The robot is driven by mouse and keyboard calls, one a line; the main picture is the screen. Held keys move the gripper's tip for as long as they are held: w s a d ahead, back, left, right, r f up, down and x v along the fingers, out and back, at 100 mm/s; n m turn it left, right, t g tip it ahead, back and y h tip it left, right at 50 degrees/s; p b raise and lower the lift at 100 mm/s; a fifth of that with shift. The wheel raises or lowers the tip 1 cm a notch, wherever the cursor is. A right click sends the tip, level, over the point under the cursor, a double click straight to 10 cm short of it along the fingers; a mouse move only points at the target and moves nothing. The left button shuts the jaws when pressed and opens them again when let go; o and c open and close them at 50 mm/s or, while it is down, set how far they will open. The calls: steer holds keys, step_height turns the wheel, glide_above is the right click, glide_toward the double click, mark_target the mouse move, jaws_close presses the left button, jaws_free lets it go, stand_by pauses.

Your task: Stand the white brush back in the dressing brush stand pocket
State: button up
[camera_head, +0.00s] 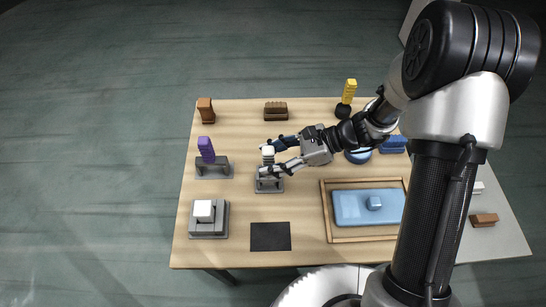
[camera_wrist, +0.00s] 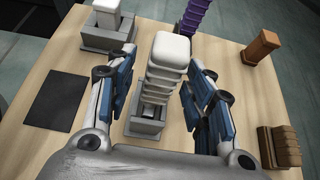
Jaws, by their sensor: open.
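The white brush (camera_head: 267,152) has a ribbed white handle and stands upright in a grey stand (camera_head: 270,186) near the middle left of the table. In the wrist view the brush (camera_wrist: 165,62) rises from the stand (camera_wrist: 145,128), its lower end within the stand's walls. My gripper (camera_head: 266,160) is open, with one finger on each side of the brush. In the wrist view a gap shows between the brush and each finger. The exact seat of the brush's foot is partly hidden.
A purple ribbed piece (camera_head: 206,150) stands in a grey holder to the left. A white block on a grey base (camera_head: 204,211) is at the front left, beside a dark mat (camera_head: 270,237). A wooden tray (camera_head: 328,226) with a blue lidded piece (camera_head: 350,207) lies to the right. Brown blocks (camera_head: 276,111) stand behind.

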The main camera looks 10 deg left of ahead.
steer(key=shift+d+r, duration=0.1)
steer(key=p+v, duration=0.4)
steer(key=v, duration=0.3)
steer(key=shift+d, duration=0.35)
stand_by(1.2)
steer(key=shift+w+r, duration=0.1)
steer(key=shift+r, duration=0.05)
steer(key=v, duration=1.2)
stand_by(0.6)
steer(key=s+d+r+n+t+h, duration=0.3)
steer(key=s+r+n+h, duration=0.3)
steer(key=s, duration=0.3)
steer(key=s+d+r+n+t+h, duration=0.2)
steer(key=s+r+n+t+h, duration=0.2)
steer(key=s+r+n, duration=0.4)
steer(key=shift+s+d+r+n+t+h, duration=0.25)
steer(key=shift+s+d+n+t+h, duration=0.25)
steer(key=shift+s+h, duration=0.5)
